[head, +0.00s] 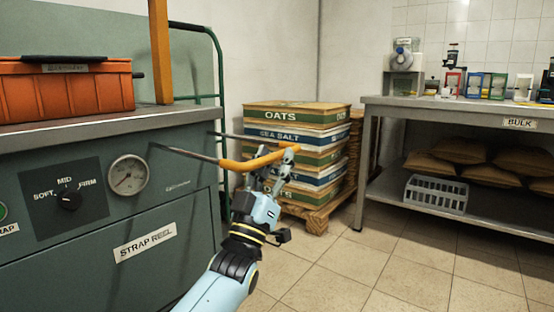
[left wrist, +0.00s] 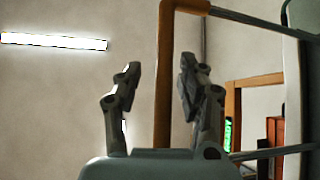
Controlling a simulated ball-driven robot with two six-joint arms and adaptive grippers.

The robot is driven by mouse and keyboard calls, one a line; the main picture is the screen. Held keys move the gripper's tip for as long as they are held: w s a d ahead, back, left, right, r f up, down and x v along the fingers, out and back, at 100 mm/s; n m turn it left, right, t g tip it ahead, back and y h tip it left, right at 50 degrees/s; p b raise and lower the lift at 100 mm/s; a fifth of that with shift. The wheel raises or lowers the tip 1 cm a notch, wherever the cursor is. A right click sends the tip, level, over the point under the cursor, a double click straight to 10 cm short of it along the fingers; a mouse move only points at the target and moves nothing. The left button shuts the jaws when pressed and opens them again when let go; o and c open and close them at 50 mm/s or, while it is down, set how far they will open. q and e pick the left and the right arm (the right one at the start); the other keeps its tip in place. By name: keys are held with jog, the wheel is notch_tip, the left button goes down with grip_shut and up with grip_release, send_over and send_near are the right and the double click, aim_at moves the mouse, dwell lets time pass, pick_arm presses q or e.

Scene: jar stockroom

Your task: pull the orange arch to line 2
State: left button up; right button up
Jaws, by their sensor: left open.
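An orange bar (head: 258,161) bends at its ends onto two steel rods that stick out from the grey-green machine's (head: 178,225) right side. An orange frame (left wrist: 236,112) also shows behind in the left wrist view. No marked line 2 is readable. My right gripper is out of view.
Stacked cartons (head: 297,112) on a wooden pallet (head: 316,217) stand close behind the bar. An orange crate (head: 65,90) sits on the machine top. A steel bench (head: 470,108) with sacks and a grey basket (head: 436,194) stands right. The tiled floor (head: 400,265) between is clear.

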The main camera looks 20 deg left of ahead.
pick_arm(q)
jog(key=v, duration=1.1)
jog(key=shift+f, duration=0.2)
